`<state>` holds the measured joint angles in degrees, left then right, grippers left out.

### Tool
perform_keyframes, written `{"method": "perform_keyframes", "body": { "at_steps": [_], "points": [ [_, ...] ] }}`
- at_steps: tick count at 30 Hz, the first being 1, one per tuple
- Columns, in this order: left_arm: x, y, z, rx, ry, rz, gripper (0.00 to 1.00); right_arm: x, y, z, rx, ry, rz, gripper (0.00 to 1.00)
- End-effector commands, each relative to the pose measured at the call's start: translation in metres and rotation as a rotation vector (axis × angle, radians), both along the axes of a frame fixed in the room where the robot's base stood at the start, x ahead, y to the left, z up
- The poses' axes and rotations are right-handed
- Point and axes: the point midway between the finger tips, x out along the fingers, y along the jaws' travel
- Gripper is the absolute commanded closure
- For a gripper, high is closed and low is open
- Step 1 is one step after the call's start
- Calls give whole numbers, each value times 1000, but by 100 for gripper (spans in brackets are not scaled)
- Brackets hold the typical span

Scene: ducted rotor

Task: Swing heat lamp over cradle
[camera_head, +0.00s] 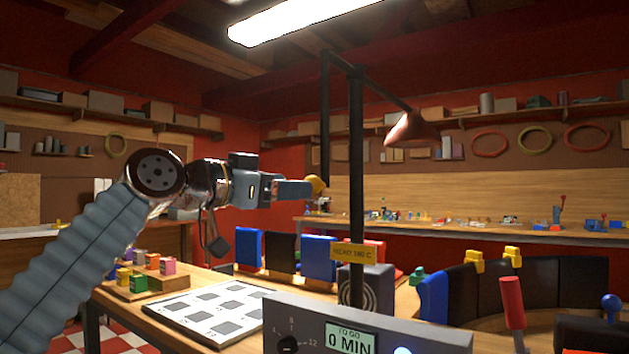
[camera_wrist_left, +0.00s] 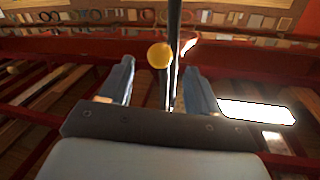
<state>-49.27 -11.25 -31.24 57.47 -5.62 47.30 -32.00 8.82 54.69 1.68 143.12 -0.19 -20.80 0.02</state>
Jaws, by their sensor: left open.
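The heat lamp has a copper-coloured cone shade (camera_head: 412,130) on a dark arm from a tall black post (camera_head: 356,190). The shade hangs right of the post. On the left, a dark bar (camera_head: 325,125) hangs from the same arm, with a yellow knob (camera_head: 317,184) at its lower end. My left gripper (camera_head: 302,189) is at the knob. In the left wrist view the knob (camera_wrist_left: 160,55) shows between the open fingers; contact cannot be told. A curved row of black segments with yellow clips (camera_head: 478,285), possibly the cradle, is at the lower right. My right gripper is out of view.
A grey control box (camera_head: 400,340) reading "0 MIN" stands in front. A white marked board (camera_head: 215,308) and a wooden block with coloured pieces (camera_head: 150,280) lie on the bench at left. A red-handled lever (camera_head: 512,300) stands at right. Space around the shade looks clear.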

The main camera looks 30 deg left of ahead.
Motion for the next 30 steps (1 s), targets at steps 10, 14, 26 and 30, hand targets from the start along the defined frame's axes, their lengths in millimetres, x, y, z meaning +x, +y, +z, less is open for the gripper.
{"method": "perform_keyframes", "body": {
  "at_steps": [10, 14, 26, 30],
  "points": [
    [58, -17, 3, 1, 1, -1, 38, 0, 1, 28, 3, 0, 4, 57],
    [65, -18, 2, 2, -2, 1, 38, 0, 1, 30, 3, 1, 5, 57],
    [65, -18, 0, 0, -2, 1, 59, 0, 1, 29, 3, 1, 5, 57],
    [65, -18, 0, 1, -1, 1, 81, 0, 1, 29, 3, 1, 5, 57]
  ]
}}
